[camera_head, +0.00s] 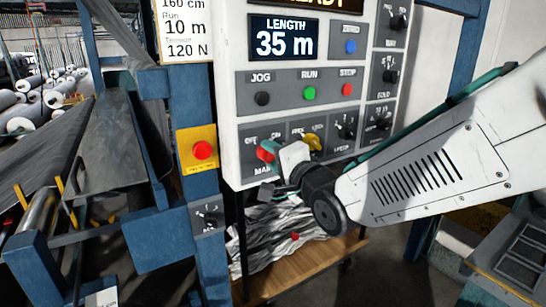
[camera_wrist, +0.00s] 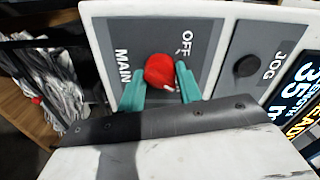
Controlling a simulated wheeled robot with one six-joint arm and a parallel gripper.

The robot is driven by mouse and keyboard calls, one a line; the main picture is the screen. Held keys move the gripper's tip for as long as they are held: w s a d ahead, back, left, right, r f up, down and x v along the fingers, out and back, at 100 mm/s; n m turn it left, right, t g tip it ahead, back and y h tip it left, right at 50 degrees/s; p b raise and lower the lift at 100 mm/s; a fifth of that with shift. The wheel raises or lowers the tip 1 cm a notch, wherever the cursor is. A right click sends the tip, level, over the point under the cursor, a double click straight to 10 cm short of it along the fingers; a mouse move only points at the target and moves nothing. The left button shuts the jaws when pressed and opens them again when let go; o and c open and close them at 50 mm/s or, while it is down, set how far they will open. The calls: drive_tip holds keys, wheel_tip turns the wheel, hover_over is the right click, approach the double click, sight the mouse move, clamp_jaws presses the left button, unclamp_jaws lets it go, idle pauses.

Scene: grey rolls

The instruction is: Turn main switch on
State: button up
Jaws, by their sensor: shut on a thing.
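The main switch is a red knob (camera_wrist: 160,71) on a grey plate marked MAIN and OFF. In the wrist view, my gripper (camera_wrist: 161,82) has its two teal fingers on either side of the knob, shut on it. In the head view, the knob (camera_head: 265,155) shows in part at the lower left of the white control panel (camera_head: 228,130), with my gripper (camera_head: 275,150) at it. My gripper hides much of the MAIN plate there. The ON mark is hidden in the wrist view, and I cannot tell exactly which way the knob points.
A yellow selector (camera_head: 312,143) sits just right of my gripper. JOG (camera_head: 262,98), RUN (camera_head: 309,93) and STOP (camera_head: 347,89) buttons are above. A red emergency button (camera_head: 202,150) is on the blue post at left. A wooden shelf (camera_head: 300,275) with crumpled grey material lies below.

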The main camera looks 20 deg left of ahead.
drive_tip(key=shift+m, duration=1.5)
drive_tip(key=o, duration=1)
drive_tip(key=shift+d, duration=0.1)
drive_tip(key=v, duration=0.7)
drive_tip(key=shift+s+d, duration=0.25)
